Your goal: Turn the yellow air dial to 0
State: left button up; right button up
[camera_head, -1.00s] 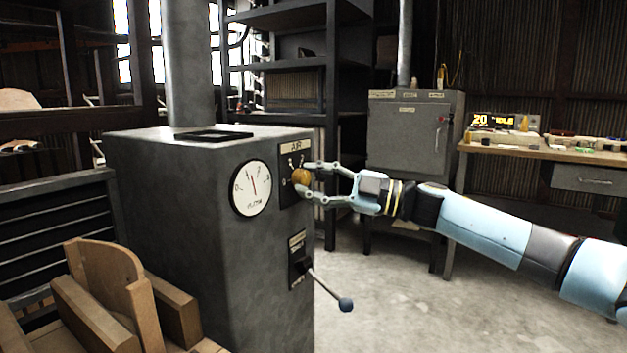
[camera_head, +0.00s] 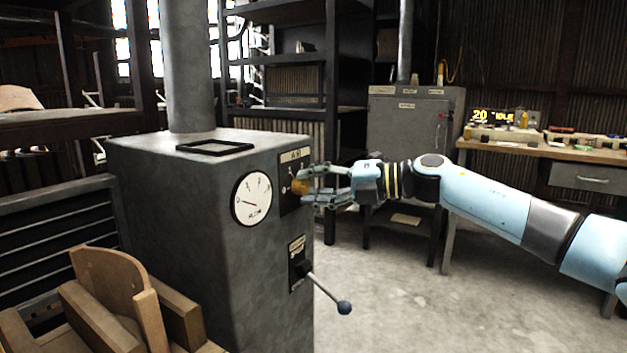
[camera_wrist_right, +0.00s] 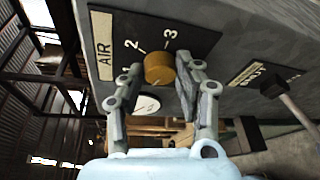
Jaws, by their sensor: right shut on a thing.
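The yellow air dial (camera_head: 299,187) is a round knob on the dark AIR plate (camera_head: 289,170) of the grey machine. My right gripper (camera_head: 305,186) reaches it from the right, with its fingers shut around the knob. In the right wrist view the dial (camera_wrist_right: 159,68) sits between the two fingers of the gripper (camera_wrist_right: 155,80). The numbers 1, 2 and 3 show on the plate (camera_wrist_right: 108,20) there; I cannot clearly read the knob's pointer. My left gripper is not in view.
A white flow gauge (camera_head: 251,199) is left of the plate, its needle pointing left. A lever with a ball end (camera_head: 344,307) sticks out below the dial. A wooden rack (camera_head: 105,290) stands at front left. A workbench (camera_head: 560,152) is at right, with clear floor before it.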

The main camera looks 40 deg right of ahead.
jog(key=shift+s+a+n+h+p, duration=0.1)
jog(key=shift+n+h+p, duration=0.55)
jog(key=shift+n, duration=0.55)
jog(key=o, duration=1.1)
jog(key=shift+o, duration=0.2)
jog(key=v, duration=0.7)
jog(key=shift+d+r, duration=0.15)
jog(key=shift+d, duration=0.05)
jog(key=shift+s, duration=0.15)
